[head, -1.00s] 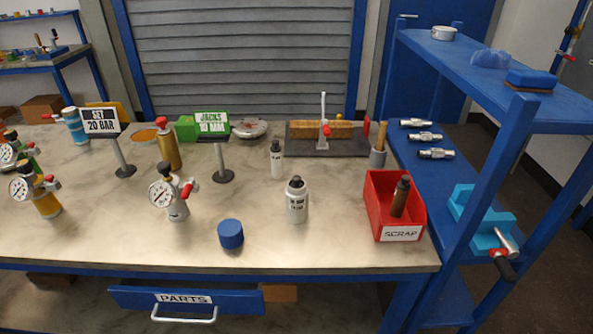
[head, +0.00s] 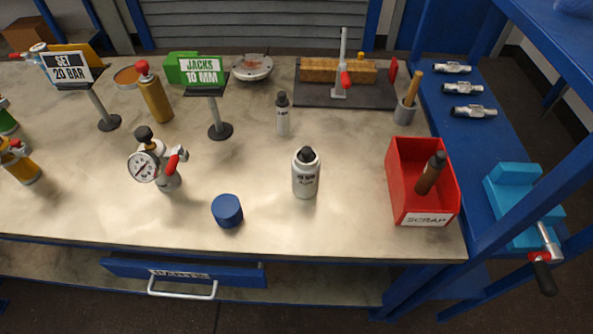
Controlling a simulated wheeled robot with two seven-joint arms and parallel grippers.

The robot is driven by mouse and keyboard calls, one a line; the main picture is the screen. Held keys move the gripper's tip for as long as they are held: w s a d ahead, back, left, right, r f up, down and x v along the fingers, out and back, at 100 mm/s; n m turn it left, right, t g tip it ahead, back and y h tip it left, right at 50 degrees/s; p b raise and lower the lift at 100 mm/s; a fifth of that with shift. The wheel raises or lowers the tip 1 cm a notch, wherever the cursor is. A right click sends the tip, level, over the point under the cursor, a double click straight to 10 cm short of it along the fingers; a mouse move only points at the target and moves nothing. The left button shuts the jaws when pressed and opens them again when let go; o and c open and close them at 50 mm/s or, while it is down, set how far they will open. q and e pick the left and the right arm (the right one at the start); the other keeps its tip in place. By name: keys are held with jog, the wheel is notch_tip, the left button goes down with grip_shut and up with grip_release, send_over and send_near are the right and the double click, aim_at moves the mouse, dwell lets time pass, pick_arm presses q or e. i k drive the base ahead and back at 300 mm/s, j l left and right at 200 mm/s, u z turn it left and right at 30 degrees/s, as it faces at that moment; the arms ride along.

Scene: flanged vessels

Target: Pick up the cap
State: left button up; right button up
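A blue round cap (head: 228,210) lies on the bench top (head: 262,205) close to its front edge, left of the middle of the head view. It stands clear of the things around it. Neither of my grippers shows in the head view, so nothing is seen touching the cap.
A gauge vessel with a red lever (head: 166,172) stands left behind the cap. A grey-white bottle (head: 306,176) stands to its right, and a red scrap bin (head: 398,190) farther right. Signs stand behind. A drawer (head: 185,272) is below the front edge. The bench around the cap is clear.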

aim_at(227, 210)
jog(key=j+z, duration=0.1)
jog(key=j, duration=0.3)
jog(key=k+j+z, duration=0.1)
jog(key=j, duration=0.3)
jog(key=k+j+z, duration=0.1)
jog(key=j, duration=0.3)
jog(key=k+j+z, duration=0.1)
jog(key=j, duration=0.25)
